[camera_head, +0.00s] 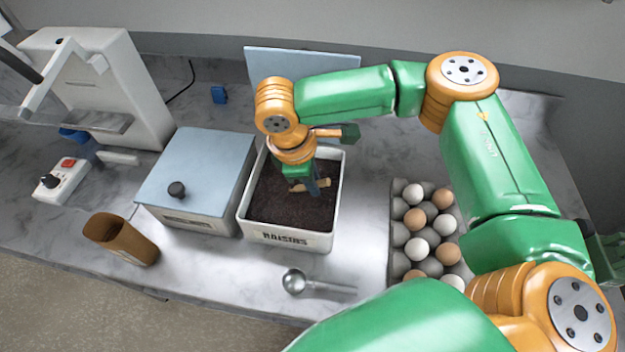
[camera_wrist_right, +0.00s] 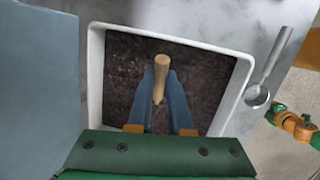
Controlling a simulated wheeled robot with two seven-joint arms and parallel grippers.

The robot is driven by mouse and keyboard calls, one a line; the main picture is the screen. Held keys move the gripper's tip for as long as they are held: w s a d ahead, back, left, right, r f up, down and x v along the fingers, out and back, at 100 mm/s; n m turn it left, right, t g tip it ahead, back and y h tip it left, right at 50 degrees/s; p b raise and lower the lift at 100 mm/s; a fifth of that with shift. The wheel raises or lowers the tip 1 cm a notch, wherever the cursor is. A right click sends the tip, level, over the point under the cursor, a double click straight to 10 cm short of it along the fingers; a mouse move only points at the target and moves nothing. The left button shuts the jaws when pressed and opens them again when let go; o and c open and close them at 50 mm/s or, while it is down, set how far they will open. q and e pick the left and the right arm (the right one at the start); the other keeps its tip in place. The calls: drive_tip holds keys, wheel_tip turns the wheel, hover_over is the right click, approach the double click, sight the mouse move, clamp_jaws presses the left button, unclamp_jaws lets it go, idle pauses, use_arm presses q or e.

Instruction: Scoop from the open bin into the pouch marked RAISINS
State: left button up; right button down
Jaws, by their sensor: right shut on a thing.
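The open bin (camera_head: 332,212) is white, marked RAISINS on its front, and filled with dark brown granules (camera_head: 275,205). My right gripper (camera_head: 308,186) points down into it. Its blue-grey fingers are shut on a wooden handle (camera_wrist_right: 161,72), which also shows in the head view (camera_head: 322,184). Any bowl on the handle is not visible. The brown pouch (camera_head: 122,240) stands open at the front left; I cannot read a label on it. In the wrist view the bin's rim (camera_wrist_right: 222,110) surrounds the fingers. My left gripper cannot be made out.
A lidded bin (camera_head: 197,165) stands left of the open bin, and a pale blue panel (camera_head: 262,62) behind it. A metal scoop (camera_head: 294,281) lies in front. An egg tray (camera_head: 398,235) is at the right. A white machine (camera_head: 135,95) and switch box (camera_head: 62,182) are left.

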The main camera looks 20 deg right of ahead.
drive_tip(key=r+y+p, duration=0.1)
drive_tip(key=r+p, duration=0.1)
drive_tip(key=d+r+t+p, duration=0.1)
drive_tip(key=r+p, duration=0.1)
drive_tip(key=r, duration=0.1)
drive_tip(key=s+r+y+p, duration=0.1)
drive_tip(key=r+p, duration=0.1)
drive_tip(key=r, duration=0.1)
drive_tip(key=shift+d+r+t+y, duration=0.1)
drive_tip(key=shift+d+t+y, duration=0.1)
drive_tip(key=shift+t+y, duration=0.15)
drive_tip(key=shift+s+d+r+t+y, duration=0.1)
drive_tip(key=shift+d+r+t+y, duration=0.1)
drive_tip(key=shift+r+t+y, duration=0.35)
drive_tip(key=shift+s+d+r+y, duration=0.15)
drive_tip(key=shift+r+y, duration=0.25)
drive_tip(key=shift+r, duration=0.35)
